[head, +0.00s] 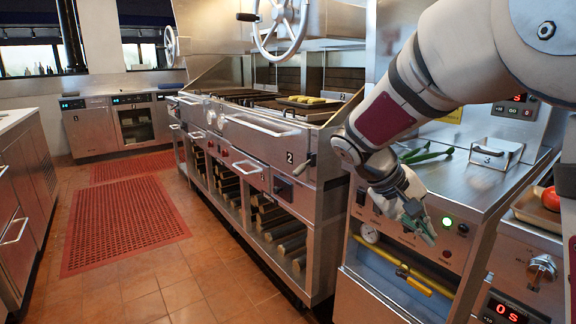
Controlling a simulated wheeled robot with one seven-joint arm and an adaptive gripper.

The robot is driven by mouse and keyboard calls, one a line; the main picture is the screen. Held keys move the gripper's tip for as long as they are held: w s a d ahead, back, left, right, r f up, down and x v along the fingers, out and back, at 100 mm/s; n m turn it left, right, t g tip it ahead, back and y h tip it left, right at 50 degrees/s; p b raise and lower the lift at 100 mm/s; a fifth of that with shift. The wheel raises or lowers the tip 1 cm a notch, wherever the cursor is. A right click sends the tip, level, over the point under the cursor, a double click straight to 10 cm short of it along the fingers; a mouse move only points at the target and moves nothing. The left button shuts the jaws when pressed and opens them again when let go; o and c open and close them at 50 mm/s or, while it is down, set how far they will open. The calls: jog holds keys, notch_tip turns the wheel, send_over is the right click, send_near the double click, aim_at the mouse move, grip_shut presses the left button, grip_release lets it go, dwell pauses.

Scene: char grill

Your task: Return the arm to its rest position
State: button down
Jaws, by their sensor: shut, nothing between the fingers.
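My arm reaches in from the top right of the head view and bends down to my gripper (418,222). My gripper points downward in front of the steel griddle unit (475,182), near its control panel. Its fingers are shut with nothing between them. The gripper appears apart from the panel, though the exact gap is hard to tell. My arm hides part of the griddle's left side and the wall behind it.
A char grill (300,146) with yellow food (308,100) stands left of my arm. Green peppers (425,155) and a steel press (496,153) lie on the griddle. A tray (530,208) holds a tomato at right. Red mats (125,224) cover the open floor at left.

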jog(key=s+a+r+y, duration=0.1)
jog(key=s+y, duration=0.1)
jog(key=s, duration=0.7)
jog(key=s+r+y, duration=0.2)
jog(key=s, duration=0.6)
jog(key=s+a+f+y, duration=0.2)
jog(key=s+a, duration=0.1)
jog(key=s, duration=0.5)
jog(key=s+a+f+y, duration=0.1)
jog(key=s+a+y, duration=0.15)
jog(key=s, duration=0.55)
notch_tip(320, 180, up, 24)
jog(key=t+p, duration=0.4)
jog(key=p, duration=1.9)
jog(key=shift+a+r, duration=0.2)
jog(key=shift+a, duration=0.1)
jog(key=shift+h, duration=0.25)
